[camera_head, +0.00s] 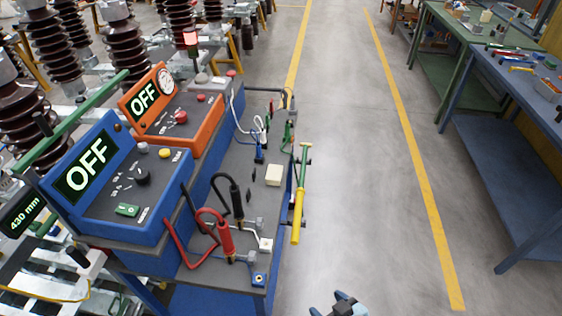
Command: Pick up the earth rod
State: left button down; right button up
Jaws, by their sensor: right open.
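The earth rod (298,217) has a thick yellow lower part and a thinner green upper part. It hangs along the right side of the blue cart, seemingly on dark side holders. My right gripper (338,303) shows only in part at the bottom edge, to the right of and below the rod, on the picture's near side. It is open and apart from the rod, with nothing seen between its fingers. My left gripper is out of view.
The blue cart (259,200) carries a blue box (120,205) and an orange box (172,115), both reading OFF, plus red and black leads. Brown insulators (110,40) crowd the left. Workbenches (505,150) stand right. The grey floor (370,160) between is clear.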

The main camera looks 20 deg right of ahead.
aim_at(300, 191)
jog(key=z, duration=0.7)
jog(key=u, duration=0.25)
jog(key=i+l+u, duration=0.15)
jog(key=l+u, duration=0.6)
jog(key=l, duration=0.15)
jog(key=i+l+u, duration=0.1)
jog(key=l, duration=0.45)
jog(key=l+u, duration=0.15)
jog(key=l, duration=0.35)
jog(key=l+u, duration=0.1)
jog(key=l, duration=2.05)
jog(key=i+j+z, duration=0.1)
jog(key=i+j, duration=0.15)
jog(key=i, duration=0.1)
